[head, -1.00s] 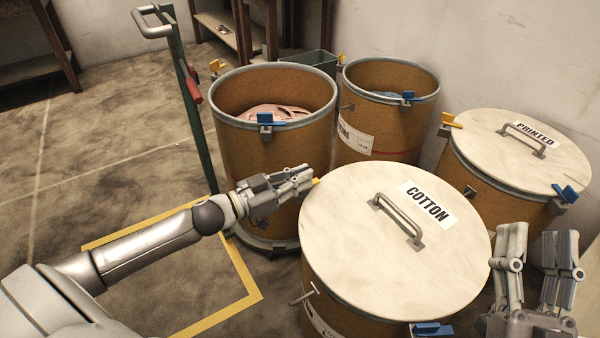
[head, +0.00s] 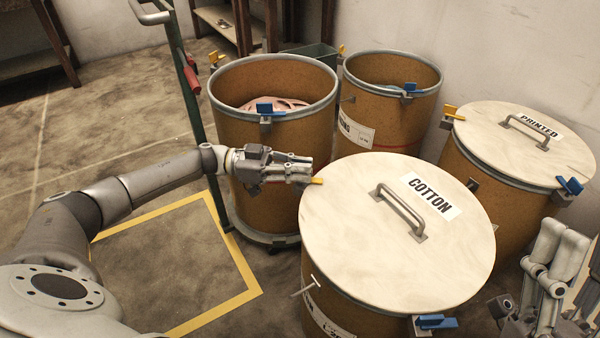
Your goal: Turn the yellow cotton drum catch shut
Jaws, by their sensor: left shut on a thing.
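The cotton drum (head: 338,307) stands at front centre, its pale lid (head: 345,225) lying on top with a metal handle and a COTTON label. Its yellow catch (head: 317,181) shows as a small tip at the lid's left rear rim. My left gripper (head: 302,171) reaches in from the left and is shut on this catch, its fingers hiding most of it. A blue catch (head: 435,322) sits at the drum's front rim. My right gripper (head: 562,240) is at the lower right, empty, its fingers apart, beside the drum and clear of it.
An open drum (head: 245,140) with pink material stands behind my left gripper, another open drum (head: 385,135) beside it. The lidded PRINTED drum (head: 510,215) is at the right. A green post trolley (head: 196,110) and yellow floor marking (head: 240,300) are at the left.

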